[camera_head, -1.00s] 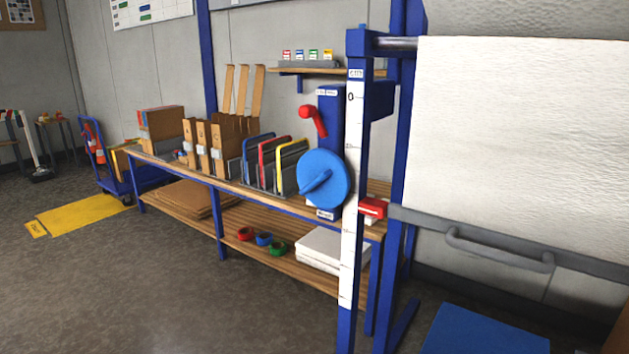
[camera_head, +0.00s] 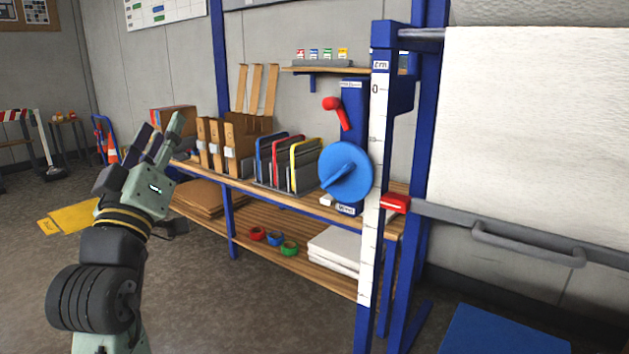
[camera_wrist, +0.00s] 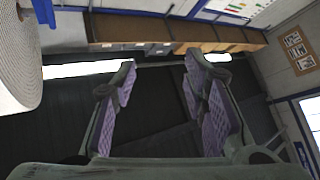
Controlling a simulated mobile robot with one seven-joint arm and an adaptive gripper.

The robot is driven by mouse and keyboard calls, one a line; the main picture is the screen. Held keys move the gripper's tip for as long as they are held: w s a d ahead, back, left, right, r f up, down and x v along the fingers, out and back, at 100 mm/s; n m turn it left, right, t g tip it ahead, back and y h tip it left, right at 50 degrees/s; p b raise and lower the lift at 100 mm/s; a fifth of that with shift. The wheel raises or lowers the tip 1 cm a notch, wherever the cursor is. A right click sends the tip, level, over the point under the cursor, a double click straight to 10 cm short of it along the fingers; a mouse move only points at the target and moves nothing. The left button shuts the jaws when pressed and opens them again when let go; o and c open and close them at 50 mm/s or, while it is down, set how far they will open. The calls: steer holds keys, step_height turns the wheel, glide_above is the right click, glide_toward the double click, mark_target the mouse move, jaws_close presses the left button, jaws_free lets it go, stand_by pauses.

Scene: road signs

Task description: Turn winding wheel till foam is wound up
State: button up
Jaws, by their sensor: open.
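The winding wheel (camera_head: 346,171) is a blue disc with a raised blue handle bar across its face, on a blue post right of centre. The foam (camera_head: 540,130) is a broad white sheet hanging at the right, with a grey bar and handle (camera_head: 528,246) along its lower part. A red pointer (camera_head: 395,203) sits beside the white cm scale (camera_head: 372,190). My gripper (camera_head: 163,128) is raised at the left, well away from the wheel, open and empty. In the wrist view my gripper (camera_wrist: 162,72) shows its two purple-padded fingers apart with nothing between them.
A red lever (camera_head: 337,112) is above the wheel. A workbench (camera_head: 275,190) with folders and cardboard files stands between my gripper and the wheel. A blue mat (camera_head: 505,330) lies at lower right. The floor (camera_head: 250,310) before the bench is clear.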

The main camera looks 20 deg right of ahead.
mark_target(335, 174)
steer(key=shift+o, duration=1.3)
steer(key=w+d+f+m+g+h, duration=0.1)
steer(key=d+f+g+h, duration=0.2)
steer(key=d, duration=0.4)
steer(key=w+d+f+m+g+h, duration=0.1)
steer(key=d+f+m+g+h, duration=0.1)
steer(key=d, duration=0.5)
step_height(335, 174, down, 2)
steer(key=shift+w+d+g+h, duration=0.3)
steer(key=shift+g+h, duration=0.3)
steer(key=shift+g, duration=0.6)
steer(key=o, duration=0.4)
steer(key=s+d+f+m+g+h, duration=0.1)
steer(key=d+f+g, duration=0.3)
steer(key=d, duration=0.3)
steer(key=shift+s+f+m+g+b, duration=0.15)
steer(key=shift+f+m+g+b, duration=0.15)
steer(key=shift+g, duration=0.1)
steer(key=o, duration=0.5)
steer(key=p+x, duration=0.2)
steer(key=x, duration=0.7)
steer(key=shift+d+r, duration=0.2)
steer(key=shift+o, duration=0.2)
steer(key=shift+w+d, duration=0.45)
steer(key=shift+d, duration=0.05)
steer(key=shift+c, duration=0.3)
steer(key=shift+a, duration=0.1)
steer(key=c, duration=1.1)
